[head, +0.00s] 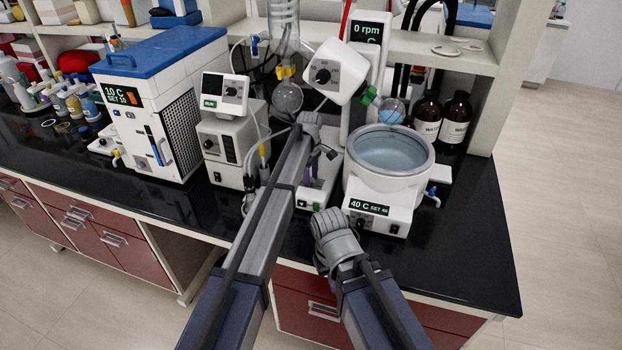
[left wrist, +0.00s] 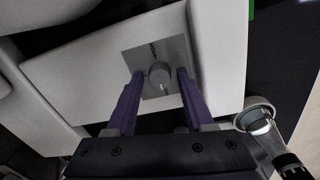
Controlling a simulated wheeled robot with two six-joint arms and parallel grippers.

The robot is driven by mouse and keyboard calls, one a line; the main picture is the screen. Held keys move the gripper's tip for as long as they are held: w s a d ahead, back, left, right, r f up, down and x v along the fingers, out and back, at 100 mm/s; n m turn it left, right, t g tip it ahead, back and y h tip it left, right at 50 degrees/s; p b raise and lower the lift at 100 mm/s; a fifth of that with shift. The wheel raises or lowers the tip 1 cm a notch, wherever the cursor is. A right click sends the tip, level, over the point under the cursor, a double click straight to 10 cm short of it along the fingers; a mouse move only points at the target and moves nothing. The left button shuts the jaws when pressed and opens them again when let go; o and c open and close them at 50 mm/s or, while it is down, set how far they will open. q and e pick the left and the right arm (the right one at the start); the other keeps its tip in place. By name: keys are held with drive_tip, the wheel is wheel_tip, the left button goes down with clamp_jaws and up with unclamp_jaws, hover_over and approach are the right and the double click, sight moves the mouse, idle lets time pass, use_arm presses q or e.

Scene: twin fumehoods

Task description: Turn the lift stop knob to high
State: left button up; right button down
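The lift stop knob (left wrist: 159,76) is a small round grey knob on a square metal plate (left wrist: 178,52), set in a white housing, in the left wrist view. In the head view my left gripper (head: 322,153) is over the white evaporator base (head: 314,195), and the knob is hidden. My right arm is folded in front of the bench; its gripper does not show.
The water bath (head: 388,185) reads 40 C, right of my left gripper. The evaporator head (head: 335,72) and glassware (head: 288,97) stand above. A pump with controller (head: 225,93) and a blue-lidded chiller (head: 160,95) stand left. Brown bottles (head: 455,118) stand behind right. The bench's right front is clear.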

use_arm(q)
clamp_jaws()
